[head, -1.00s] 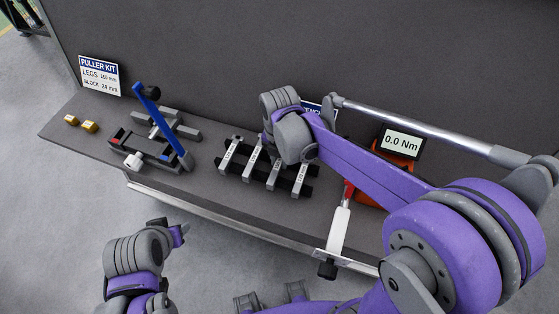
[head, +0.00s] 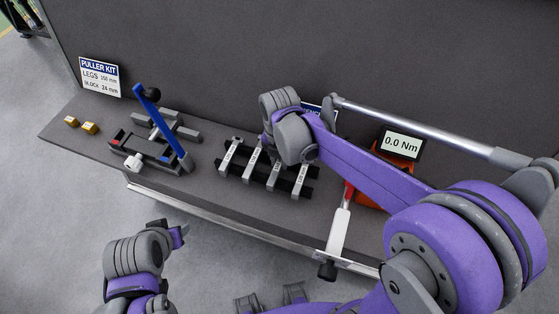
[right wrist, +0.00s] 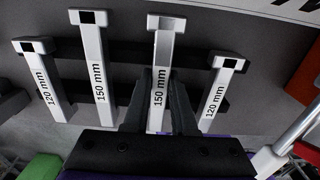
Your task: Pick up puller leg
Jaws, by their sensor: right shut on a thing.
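Several pale grey puller legs lie side by side across a black rack on the bench. In the right wrist view they are marked, left to right, 120 mm (right wrist: 45,85), 150 mm (right wrist: 97,70), 150 mm (right wrist: 163,50) and 120 mm (right wrist: 217,92). My right gripper (right wrist: 161,92) has one dark finger on each side of the third leg and is shut on it. That leg still lies in line with the others at the rack. In the head view my right wrist hides part of this leg. My left gripper (head: 180,233) is in front of the bench, its fingers unclear.
A dark fixture with a blue bar (head: 160,127) stands left of the rack. A torque display (head: 401,143) and a white-handled tool (head: 338,230) are at right.

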